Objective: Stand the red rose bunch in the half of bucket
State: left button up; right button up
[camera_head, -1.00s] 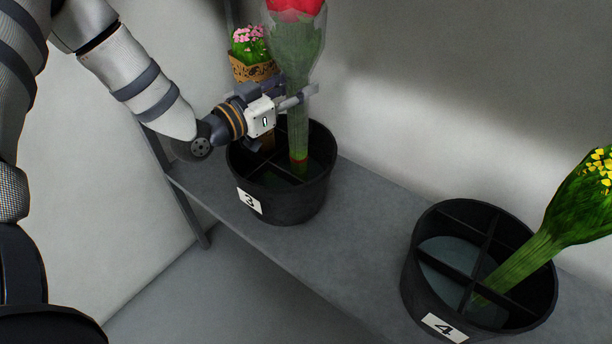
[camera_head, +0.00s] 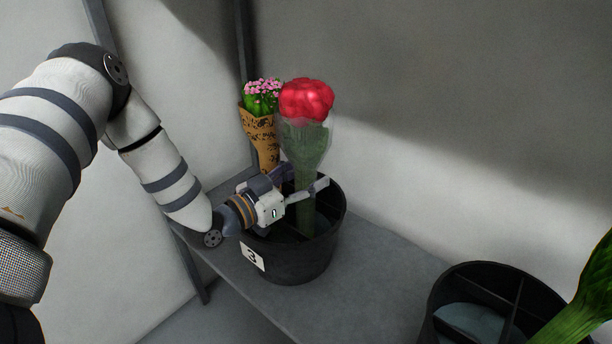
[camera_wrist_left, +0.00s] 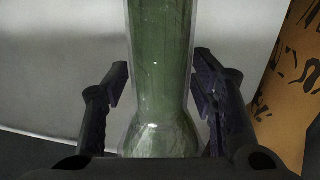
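The red rose bunch (camera_head: 306,101) stands nearly upright in clear wrap, its stem end inside the black bucket labelled 3 (camera_head: 300,262). It is in the right part of the bucket; the arm hides much of the dividers, so I cannot tell its exact compartment. My left gripper (camera_head: 307,184) is low at the bucket's rim, with a finger on each side of the wrapped stems. In the left wrist view, the wrapped stems (camera_wrist_left: 160,75) run between the fingers (camera_wrist_left: 158,85), with narrow gaps on both sides. My right gripper is not in view.
A pink flower bunch in patterned brown paper (camera_head: 259,135) stands behind the left gripper, close to the roses. A second divided black bucket (camera_head: 436,300) with a green bunch (camera_head: 590,300) is at lower right. Bare grey shelf (camera_head: 380,285) lies between the buckets.

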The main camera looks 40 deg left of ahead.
pick_arm(q)
jog(key=shift+s+r, duration=0.1)
jog(key=shift+r, duration=0.15)
jog(key=p+v, duration=0.1)
jog(key=v, duration=1)
jog(key=shift+s+a+p, duration=0.1)
jog(key=shift+a+p, duration=0.05)
jog(key=shift+p, duration=0.25)
jog(key=shift+s, duration=0.3)
jog(key=shift+f, duration=0.1)
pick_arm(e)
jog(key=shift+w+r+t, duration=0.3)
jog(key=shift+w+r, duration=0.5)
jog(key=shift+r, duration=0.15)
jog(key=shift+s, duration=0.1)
